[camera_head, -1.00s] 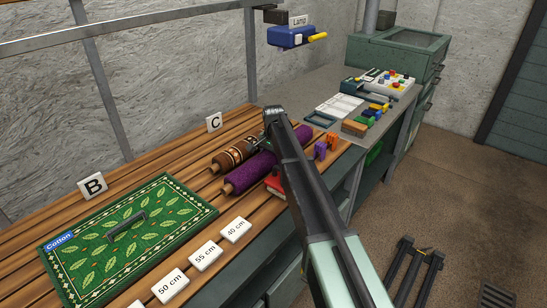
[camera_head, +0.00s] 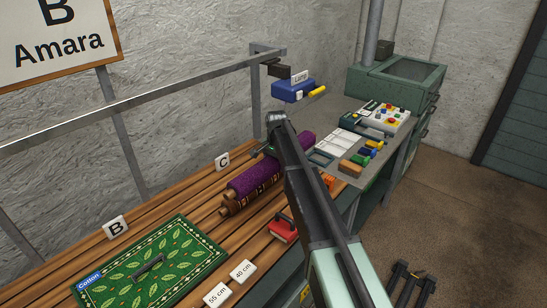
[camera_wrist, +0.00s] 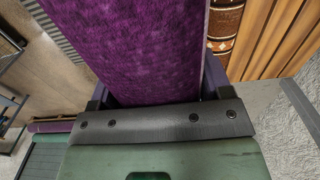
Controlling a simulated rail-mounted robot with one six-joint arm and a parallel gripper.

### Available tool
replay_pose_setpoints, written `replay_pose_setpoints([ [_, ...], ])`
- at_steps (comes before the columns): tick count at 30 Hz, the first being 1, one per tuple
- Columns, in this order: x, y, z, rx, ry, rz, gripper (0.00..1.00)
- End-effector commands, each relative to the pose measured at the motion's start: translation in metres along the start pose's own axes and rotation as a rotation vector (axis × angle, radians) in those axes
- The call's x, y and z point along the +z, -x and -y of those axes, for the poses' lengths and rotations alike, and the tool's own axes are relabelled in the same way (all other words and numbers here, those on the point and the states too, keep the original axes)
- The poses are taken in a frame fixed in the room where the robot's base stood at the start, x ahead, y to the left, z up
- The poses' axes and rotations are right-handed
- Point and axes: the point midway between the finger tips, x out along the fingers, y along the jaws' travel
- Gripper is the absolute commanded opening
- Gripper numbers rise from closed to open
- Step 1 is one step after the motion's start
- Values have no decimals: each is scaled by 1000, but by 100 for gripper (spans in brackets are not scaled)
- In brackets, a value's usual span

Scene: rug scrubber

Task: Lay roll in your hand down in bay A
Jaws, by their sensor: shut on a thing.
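The purple roll (camera_head: 262,176) is in my gripper (camera_wrist: 158,92), whose two fingers sit on either side of it in the wrist view, where the roll (camera_wrist: 150,45) fills the upper middle. In the head view it is raised and overlaps the brown patterned roll (camera_head: 240,203), which lies on the slatted wooden table. The brown roll also shows at the upper right of the wrist view (camera_wrist: 222,25). Cards B (camera_head: 116,228) and C (camera_head: 222,161) stand along the table's back. I see no card for bay A.
A green leaf-patterned rug (camera_head: 178,258) with a handled block (camera_head: 148,268) lies at the front left. Length cards (camera_head: 243,271) and a red handled block (camera_head: 283,229) are near the front edge. A rail runs behind the table. A cluttered grey bench (camera_head: 335,150) adjoins at right.

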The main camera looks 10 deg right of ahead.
Motion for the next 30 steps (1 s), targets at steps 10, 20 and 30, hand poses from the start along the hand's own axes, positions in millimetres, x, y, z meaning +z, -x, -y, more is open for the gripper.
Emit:
replay_pose_setpoints([
  [10,0,-46,0,0,0,0,20],
  [20,-1,8,30,0,1,0,20],
  [30,0,-46,30,0,0,0,20],
])
